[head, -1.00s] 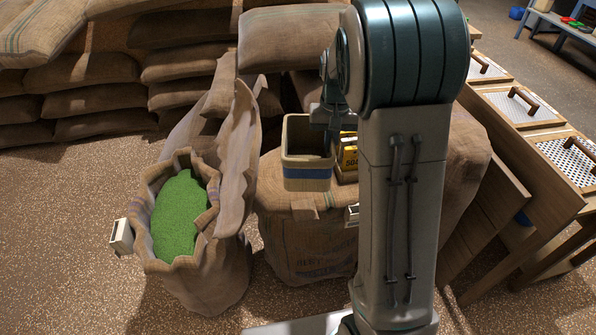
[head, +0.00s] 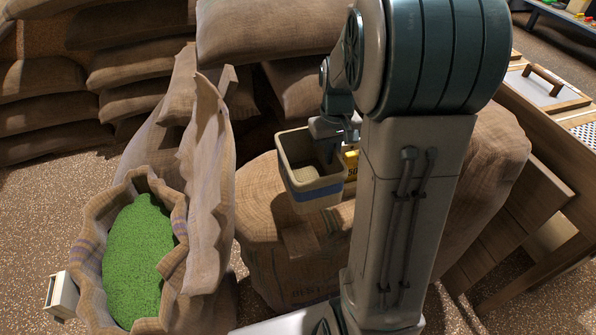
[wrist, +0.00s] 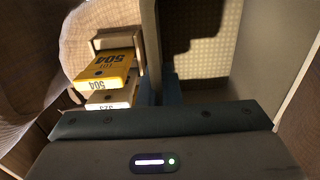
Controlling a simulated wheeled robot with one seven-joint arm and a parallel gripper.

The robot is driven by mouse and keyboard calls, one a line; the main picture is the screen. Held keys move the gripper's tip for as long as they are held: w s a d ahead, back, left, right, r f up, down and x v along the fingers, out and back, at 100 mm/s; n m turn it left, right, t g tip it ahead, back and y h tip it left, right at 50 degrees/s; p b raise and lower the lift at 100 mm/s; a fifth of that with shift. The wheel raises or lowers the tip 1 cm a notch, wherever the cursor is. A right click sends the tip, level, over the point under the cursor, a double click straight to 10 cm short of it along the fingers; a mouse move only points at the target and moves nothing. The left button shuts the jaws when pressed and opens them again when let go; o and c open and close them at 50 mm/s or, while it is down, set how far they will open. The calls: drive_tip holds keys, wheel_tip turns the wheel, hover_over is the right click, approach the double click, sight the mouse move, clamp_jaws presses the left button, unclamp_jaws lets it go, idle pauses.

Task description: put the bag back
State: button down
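A beige bin (head: 312,189) with a blue band is held by my gripper (head: 335,135) at its rear right rim, in front of my arm. In the wrist view my gripper (wrist: 160,92) is shut on one wall of the bin (wrist: 205,62), whose inside looks empty. It hangs above or just at the top of a closed burlap sack (head: 262,215); I cannot tell whether they touch. An open burlap bag (head: 88,235) full of green grains (head: 138,262) stands at the left. Which bag the task means is not clear from the views.
Yellow tags or boxes marked 504 (wrist: 105,68) sit right beside the bin, in a small wooden holder. Stacked sacks (head: 130,60) fill the back. A small white box (head: 62,295) is at the open bag's left.

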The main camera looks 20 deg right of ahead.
sight(305, 167)
drive_tip(key=w+a+f, duration=0.4)
drive_tip(key=w, duration=0.1)
drive_tip(key=shift+w+a+f, duration=0.15)
drive_tip(key=shift+w+a, duration=0.1)
drive_tip(key=shift+a, duration=0.05)
drive_tip(key=shift+f, duration=2.05)
drive_tip(key=shift+f, duration=0.1)
drive_tip(key=shift+f+b, duration=0.15)
drive_tip(key=shift+b, duration=0.25)
drive_tip(key=c, duration=1.6)
unclamp_jaws()
